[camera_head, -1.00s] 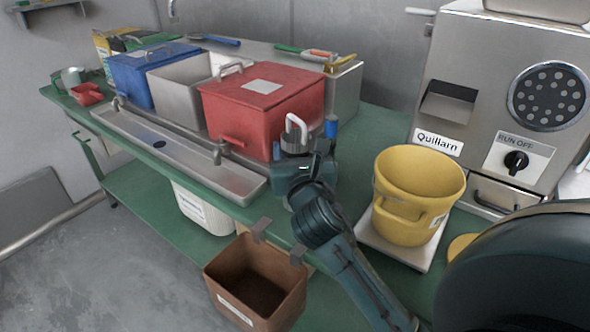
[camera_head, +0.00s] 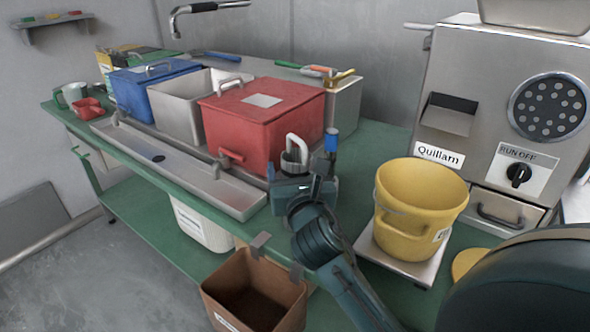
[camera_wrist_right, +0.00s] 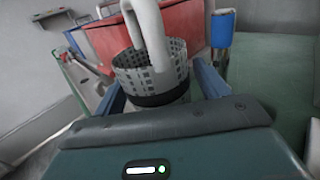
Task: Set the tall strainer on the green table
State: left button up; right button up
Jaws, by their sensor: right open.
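The tall strainer (camera_head: 292,159) is a grey perforated cylinder with a white looped handle, in front of the red box's right end. It also shows large in the right wrist view (camera_wrist_right: 150,76), with a dark band near its lower part. My right gripper (camera_head: 301,172) is open, with one blue finger on each side of the strainer. Whether the fingers touch it is unclear. The strainer's base is hidden by the gripper, so I cannot tell what it rests on. The green table (camera_head: 375,140) lies around and behind it. My left gripper is not in view.
The red box (camera_head: 262,125) stands close behind the strainer. A blue-topped item (camera_head: 331,142) is close at its right. A yellow bucket (camera_head: 420,210) on a scale and the grinder (camera_head: 505,130) stand further right. A brown bin (camera_head: 255,290) hangs at the front edge.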

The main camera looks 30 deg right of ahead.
jog(key=shift+s+r, duration=0.1)
jog(key=shift+r, duration=0.05)
jog(key=v, duration=1.1)
jog(key=shift+s+a, duration=0.2)
jog(key=shift+s, duration=0.15)
